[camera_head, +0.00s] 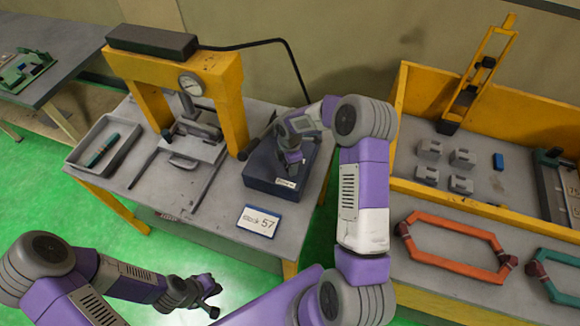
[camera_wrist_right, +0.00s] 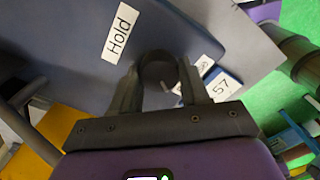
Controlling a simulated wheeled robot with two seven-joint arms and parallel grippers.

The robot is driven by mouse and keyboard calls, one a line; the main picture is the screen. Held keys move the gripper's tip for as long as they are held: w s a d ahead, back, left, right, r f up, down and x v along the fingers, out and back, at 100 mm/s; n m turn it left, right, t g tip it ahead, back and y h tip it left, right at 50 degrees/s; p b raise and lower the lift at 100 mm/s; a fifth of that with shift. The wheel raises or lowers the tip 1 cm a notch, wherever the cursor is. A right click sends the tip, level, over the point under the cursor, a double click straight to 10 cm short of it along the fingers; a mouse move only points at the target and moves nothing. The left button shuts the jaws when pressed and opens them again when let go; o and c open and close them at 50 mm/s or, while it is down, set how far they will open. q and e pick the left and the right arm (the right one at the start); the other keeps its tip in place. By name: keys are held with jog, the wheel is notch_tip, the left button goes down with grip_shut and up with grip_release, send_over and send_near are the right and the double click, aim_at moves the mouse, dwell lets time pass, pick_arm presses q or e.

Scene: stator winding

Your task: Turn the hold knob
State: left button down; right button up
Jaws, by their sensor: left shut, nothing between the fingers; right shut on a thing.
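The dark blue control box (camera_head: 262,170) stands on the right part of the grey press table. My right gripper (camera_head: 292,160) reaches down onto its top. In the right wrist view, the dark round hold knob (camera_wrist_right: 158,68) sits between the fingertips, and the gripper is shut on it. A white label reading "Hold" (camera_wrist_right: 121,33) lies beside the knob. The arm hides the knob in the head view. My left gripper (camera_head: 208,288) is shut and empty, low in front of the table.
A yellow press (camera_head: 231,95) with a gauge stands left of the box. A card reading 57 (camera_head: 259,221) lies in front of it. A grey tray (camera_head: 78,158) is at the table's left. The yellow-walled bench (camera_head: 428,190) at the right holds metal blocks and an orange coil (camera_head: 452,250).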

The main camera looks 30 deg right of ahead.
jog(key=m+b, duration=0.2)
jog(key=m, duration=0.2)
jog(key=shift+w+m, duration=0.1)
jog(key=shift+m, duration=0.2)
jog(key=m+b, duration=0.1)
jog(key=m, duration=0.2)
jog(key=shift+m, duration=0.3)
jog(key=m+b, duration=0.1)
jog(key=m, duration=0.2)
jog(key=shift+d+m, duration=0.1)
jog(key=shift+m, duration=0.2)
jog(key=m+b, duration=0.1)
jog(key=m, duration=0.2)
jog(key=shift+w+m, duration=0.1)
jog(key=shift+m, duration=0.2)
jog(key=m, duration=0.2)
jog(key=shift+r+m, duration=0.1)
jog(key=shift+m, duration=0.3)
jog(key=m, duration=0.3)
jog(key=shift+d+m, duration=0.15)
jog(key=shift+m, duration=0.15)
jog(key=m, duration=0.3)
jog(key=shift+m, duration=0.3)
jog(key=shift+m+p, duration=0.65)
jog(key=shift+m, duration=1.25)
